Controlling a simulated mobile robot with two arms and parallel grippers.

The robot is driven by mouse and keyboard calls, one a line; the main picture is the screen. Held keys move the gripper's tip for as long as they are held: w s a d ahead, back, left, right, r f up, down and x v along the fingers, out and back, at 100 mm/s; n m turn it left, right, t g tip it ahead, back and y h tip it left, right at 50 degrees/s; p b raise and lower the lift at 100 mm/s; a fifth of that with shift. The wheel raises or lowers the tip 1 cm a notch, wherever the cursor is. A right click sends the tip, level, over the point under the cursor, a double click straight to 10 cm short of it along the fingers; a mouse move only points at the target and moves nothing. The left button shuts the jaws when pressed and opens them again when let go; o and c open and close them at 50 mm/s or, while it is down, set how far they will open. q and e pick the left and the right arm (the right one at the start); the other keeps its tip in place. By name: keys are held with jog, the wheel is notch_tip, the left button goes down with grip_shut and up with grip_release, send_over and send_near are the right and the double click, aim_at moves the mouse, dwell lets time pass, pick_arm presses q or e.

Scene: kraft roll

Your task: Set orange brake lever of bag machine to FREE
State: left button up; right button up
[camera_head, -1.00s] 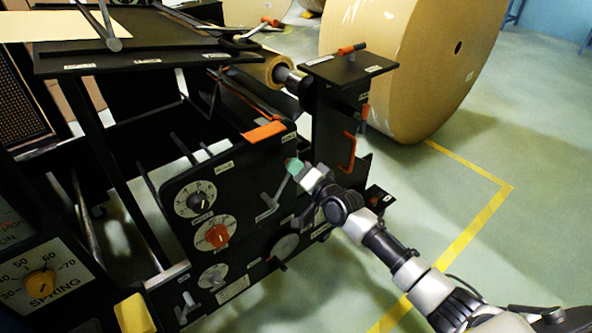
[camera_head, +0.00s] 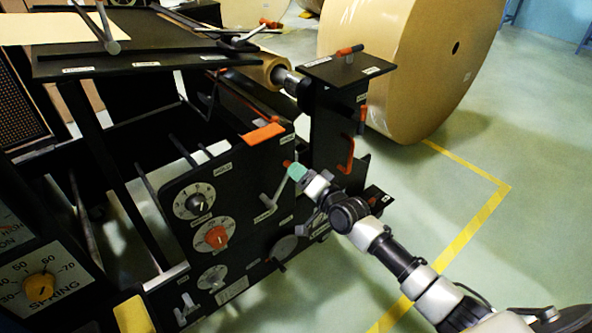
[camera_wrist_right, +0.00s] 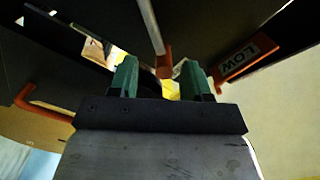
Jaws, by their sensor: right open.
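The black bag machine (camera_head: 240,190) fills the middle of the head view. My right gripper (camera_head: 294,171), with green fingertips, is at the upper right edge of its dial panel. A small orange tip (camera_head: 286,163) shows beside the fingertips. In the right wrist view, a grey rod with an orange end (camera_wrist_right: 164,64) shows between the open fingers of this gripper (camera_wrist_right: 164,80); contact cannot be told. Several orange handles are in view, and the small labels are unreadable, so I cannot tell which is the brake lever. My left gripper is not in view.
A post beside the panel carries an orange hook handle (camera_head: 347,155) and an orange-gripped lever (camera_head: 350,50) on top. An orange plate marked LOW (camera_wrist_right: 246,56) is close to the right fingers. A large kraft roll (camera_head: 400,65) stands behind; floor to the right is clear.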

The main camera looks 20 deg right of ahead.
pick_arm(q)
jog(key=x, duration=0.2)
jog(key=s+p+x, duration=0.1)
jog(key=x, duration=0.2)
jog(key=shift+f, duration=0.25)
pick_arm(e)
jog(key=v, duration=0.8)
jog(key=shift+s, duration=0.4)
